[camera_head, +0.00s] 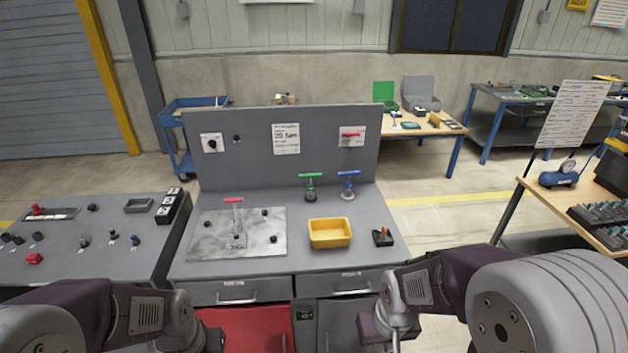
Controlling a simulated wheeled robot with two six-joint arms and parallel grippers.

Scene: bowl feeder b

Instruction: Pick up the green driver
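The green driver (310,187) has a T-shaped handle and stands upright in a dark holder at the back of the grey workbench (200,267). A blue driver (348,185) stands just right of it in a similar holder. A red-handled driver (234,216) stands upright on the metal plate to the left. My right gripper (392,338) is low at the bottom edge, in front of the bench and well apart from the green driver; its fingers are not clear. My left gripper (213,340) is at the bottom edge, left of centre, mostly cut off.
A yellow bin (330,233) lies on the bench in front of the green driver. A small black block (383,237) is right of the bin. The metal plate (262,245) with several knobs covers the left. An upright grey panel (240,165) stands behind the drivers.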

